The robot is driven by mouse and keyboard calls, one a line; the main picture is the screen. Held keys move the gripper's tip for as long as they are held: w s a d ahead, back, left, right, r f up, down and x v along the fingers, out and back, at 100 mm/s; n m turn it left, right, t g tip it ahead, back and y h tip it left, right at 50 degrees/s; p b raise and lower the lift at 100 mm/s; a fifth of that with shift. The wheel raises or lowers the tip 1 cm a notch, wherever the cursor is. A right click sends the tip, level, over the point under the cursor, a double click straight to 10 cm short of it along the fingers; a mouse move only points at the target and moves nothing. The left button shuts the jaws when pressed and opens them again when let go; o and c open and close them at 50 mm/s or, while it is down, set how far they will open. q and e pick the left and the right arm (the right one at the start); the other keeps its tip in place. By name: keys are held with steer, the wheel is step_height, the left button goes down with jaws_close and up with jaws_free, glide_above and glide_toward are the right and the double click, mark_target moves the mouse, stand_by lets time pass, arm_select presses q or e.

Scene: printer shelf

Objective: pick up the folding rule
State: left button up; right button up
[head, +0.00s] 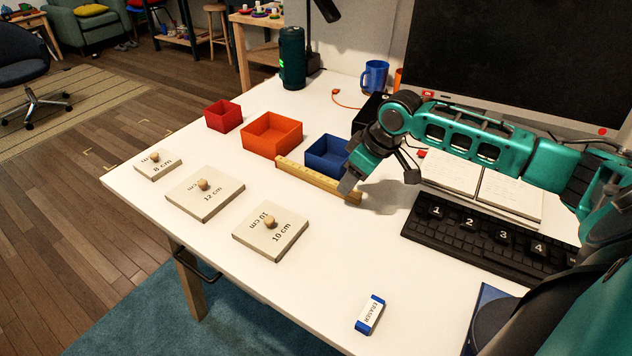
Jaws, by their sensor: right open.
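The folding rule (310,178) is a yellow-tan wooden bar lying on the white table, slanting down to the right, in front of the blue box. My right gripper (380,181) is open, with its two fingers spread apart at the rule's right end. One finger overlaps the rule near that end in the picture and hides a little of it. The other finger is to the right, over bare table. I cannot tell whether the finger touches the rule. My left gripper is not in view.
A blue box (313,153), an orange box (248,143) and a red box (214,122) stand behind the rule. Knobbed boards (280,240) lie at the left front. A keyboard (430,232) and notebook (510,196) are at right. An eraser (370,316) lies in front; the centre front is clear.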

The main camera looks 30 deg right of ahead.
mark_target(316, 180)
steer(key=x, duration=0.3)
steer(key=shift+w+f+b, duration=0.15)
steer(key=shift+f+b, duration=0.2)
jaws_close()
